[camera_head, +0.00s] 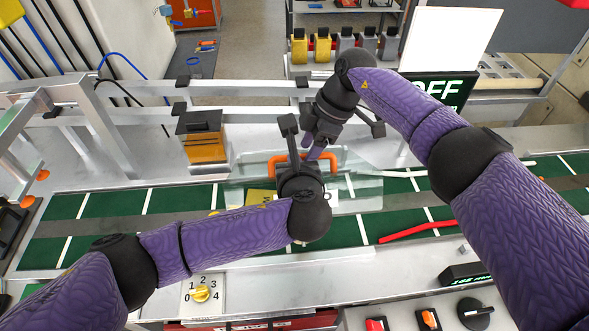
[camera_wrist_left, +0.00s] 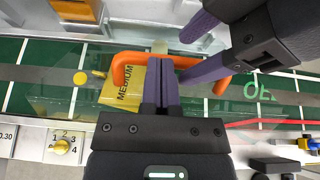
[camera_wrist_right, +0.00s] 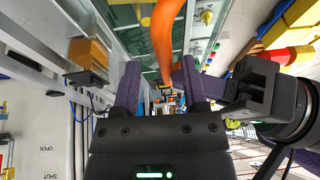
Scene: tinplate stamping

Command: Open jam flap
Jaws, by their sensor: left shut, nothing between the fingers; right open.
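The clear jam flap (camera_head: 362,187) lies over the green conveyor. Its orange handle (camera_head: 277,164) shows behind my grippers, and it crosses the left wrist view (camera_wrist_left: 121,72). My left gripper (camera_wrist_left: 162,65) is shut and empty, its fingertips over the middle of the handle in that view. My right gripper (camera_head: 309,150) is open at the flap from the far side. In the right wrist view its fingers (camera_wrist_right: 160,72) stand apart, with the orange handle (camera_wrist_right: 163,32) close between their tips; I cannot tell whether they touch it. My left wrist hides part of the flap in the head view.
A yellow card marked MEDIUM (camera_wrist_left: 123,88) shows through the flap. A red rod (camera_head: 415,231) lies on the belt at right. A yellow block in a frame (camera_head: 205,147) stands behind the belt. A numbered dial (camera_head: 201,293) and buttons (camera_head: 428,319) are in front.

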